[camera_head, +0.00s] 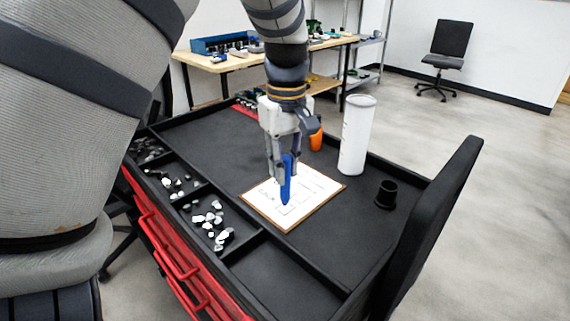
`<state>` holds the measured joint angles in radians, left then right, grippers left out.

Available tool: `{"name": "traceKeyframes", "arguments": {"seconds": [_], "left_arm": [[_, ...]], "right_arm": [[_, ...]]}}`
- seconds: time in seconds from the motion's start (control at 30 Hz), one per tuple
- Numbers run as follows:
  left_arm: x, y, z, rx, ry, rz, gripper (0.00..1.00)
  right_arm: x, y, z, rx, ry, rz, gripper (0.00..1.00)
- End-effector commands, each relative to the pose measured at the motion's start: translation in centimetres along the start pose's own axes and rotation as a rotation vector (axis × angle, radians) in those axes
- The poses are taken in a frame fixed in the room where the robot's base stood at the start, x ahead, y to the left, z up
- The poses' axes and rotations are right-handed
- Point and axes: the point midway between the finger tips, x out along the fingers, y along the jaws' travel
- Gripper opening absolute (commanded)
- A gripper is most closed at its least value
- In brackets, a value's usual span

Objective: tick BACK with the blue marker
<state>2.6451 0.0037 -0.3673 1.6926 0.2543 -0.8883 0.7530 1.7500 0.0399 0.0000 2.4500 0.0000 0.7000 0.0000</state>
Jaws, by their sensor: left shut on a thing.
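My left gripper (284,170) is shut on the blue marker (287,182). The marker is roughly upright, tip down, over the sheet on the brown-edged clipboard (317,208). I cannot tell whether the tip touches the paper. The sheet carries faint boxes and printing, too small to read, so I cannot make out which part is BACK. The gripper and marker hide part of the sheet. My right gripper is not in view.
The clipboard lies on the black top of a red-drawered cart (336,266). A tall white cylinder (357,135), an orange object (316,139) and a small black cup (386,194) stand beyond and to the right. Compartments with white and dark pieces (208,219) line the left.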

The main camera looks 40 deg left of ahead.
Motion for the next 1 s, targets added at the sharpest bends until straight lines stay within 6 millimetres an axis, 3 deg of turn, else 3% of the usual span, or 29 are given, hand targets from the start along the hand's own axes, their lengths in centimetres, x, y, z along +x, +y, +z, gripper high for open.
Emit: {"name": "traceKeyframes", "arguments": {"seconds": [1.0], "left_arm": [[0.97,0.03,0.01,0.0,-0.001,0.0,0.0]], "right_arm": [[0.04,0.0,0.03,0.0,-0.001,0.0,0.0]]}}
